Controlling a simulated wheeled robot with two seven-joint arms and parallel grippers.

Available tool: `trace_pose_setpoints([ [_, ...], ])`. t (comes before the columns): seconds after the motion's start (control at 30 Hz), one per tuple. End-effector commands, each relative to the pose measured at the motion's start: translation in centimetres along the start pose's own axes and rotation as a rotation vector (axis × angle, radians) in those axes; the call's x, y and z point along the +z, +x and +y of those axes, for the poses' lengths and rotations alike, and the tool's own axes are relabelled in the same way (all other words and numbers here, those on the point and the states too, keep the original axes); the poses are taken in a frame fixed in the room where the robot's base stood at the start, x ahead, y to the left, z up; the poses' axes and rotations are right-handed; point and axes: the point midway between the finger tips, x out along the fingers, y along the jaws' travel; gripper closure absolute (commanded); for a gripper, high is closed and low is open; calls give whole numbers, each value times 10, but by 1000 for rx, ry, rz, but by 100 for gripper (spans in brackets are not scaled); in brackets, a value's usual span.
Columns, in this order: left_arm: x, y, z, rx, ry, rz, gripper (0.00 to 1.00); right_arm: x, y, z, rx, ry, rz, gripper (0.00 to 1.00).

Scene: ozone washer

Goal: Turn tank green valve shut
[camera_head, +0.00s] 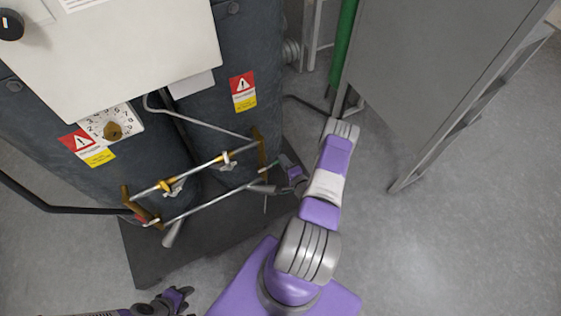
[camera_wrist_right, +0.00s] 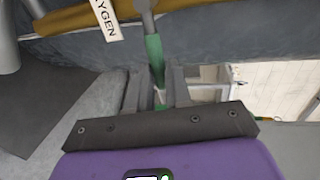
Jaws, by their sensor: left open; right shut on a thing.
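The green valve handle (camera_wrist_right: 154,52) runs down from a grey metal stem in the right wrist view, below a brass-coloured pipe. In that view my right gripper (camera_wrist_right: 158,88) has a finger on each side of the handle and is shut on it. In the head view my right gripper (camera_head: 283,171) is at the right end of the tanks' pipework, and the handle is too small to make out clearly. The dark blue-grey tanks (camera_head: 207,128) stand behind the pipes. My left gripper (camera_head: 176,300) is open and empty at the bottom edge, away from the pipework.
A white tag (camera_wrist_right: 107,20) with letters ending "YGEN" hangs beside the valve. Metal pipes (camera_head: 190,178) with brass fittings cross in front of the tanks. A grey cabinet (camera_head: 425,70) stands to the right. The grey floor (camera_head: 450,240) at lower right is clear.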

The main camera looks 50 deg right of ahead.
Motion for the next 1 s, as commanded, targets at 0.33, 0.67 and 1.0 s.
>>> trace_pose_setpoints([
  [0.33, 0, 0, 0, 0, 0, 0, 57, 2, -1, 2, 6, 12, -7, 100],
  [0.67, 0, 0, 0, 0, 0, 0, 57, 1, -1, 1, 3, 9, -4, 55],
  [1.0, 0, -6, 2, 0, 0, 0, 57, 0, -18, 0, 6, 9, 0, 55],
])
